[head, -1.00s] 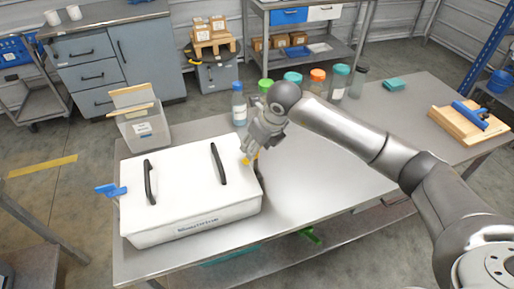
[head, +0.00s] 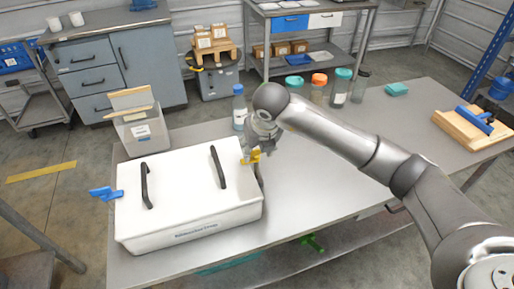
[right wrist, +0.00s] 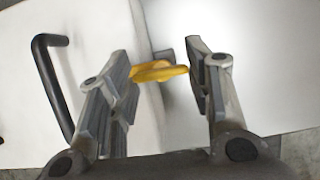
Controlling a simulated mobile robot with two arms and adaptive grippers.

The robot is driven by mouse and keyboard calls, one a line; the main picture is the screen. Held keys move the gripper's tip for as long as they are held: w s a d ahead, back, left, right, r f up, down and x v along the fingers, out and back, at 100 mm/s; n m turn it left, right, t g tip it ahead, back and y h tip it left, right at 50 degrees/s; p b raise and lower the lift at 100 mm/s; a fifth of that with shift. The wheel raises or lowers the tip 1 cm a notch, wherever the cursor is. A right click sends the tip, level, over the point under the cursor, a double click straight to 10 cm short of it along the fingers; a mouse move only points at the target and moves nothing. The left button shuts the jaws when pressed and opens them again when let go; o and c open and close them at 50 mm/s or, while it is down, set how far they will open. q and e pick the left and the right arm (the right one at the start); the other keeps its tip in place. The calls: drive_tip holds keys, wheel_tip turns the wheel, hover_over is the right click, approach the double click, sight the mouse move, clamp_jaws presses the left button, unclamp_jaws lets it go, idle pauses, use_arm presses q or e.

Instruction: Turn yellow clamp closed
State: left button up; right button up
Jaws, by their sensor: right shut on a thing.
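The white hopper box (head: 180,180) with its flat lid and two black handles lies on the left part of the metal table. The yellow clamp (head: 251,157) is on its right end and sticks out beyond the lid edge. My right gripper (head: 257,146) reaches down to this clamp. In the right wrist view the yellow clamp (right wrist: 160,71) lies between the two fingers of the right gripper (right wrist: 163,62), which are shut on it. A blue clamp (head: 105,193) sticks out from the box's left end. My left gripper is not in view.
A clear bin (head: 141,130) and a blue-capped bottle (head: 239,108) stand behind the box. Several lidded jars (head: 340,85) stand along the table's back edge, partly behind my right arm. The table (head: 320,190) is clear right of the box.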

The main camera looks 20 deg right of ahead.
drive_tip(key=o, duration=1)
drive_tip(key=v, duration=1.2)
drive_tip(key=shift+d, duration=0.1)
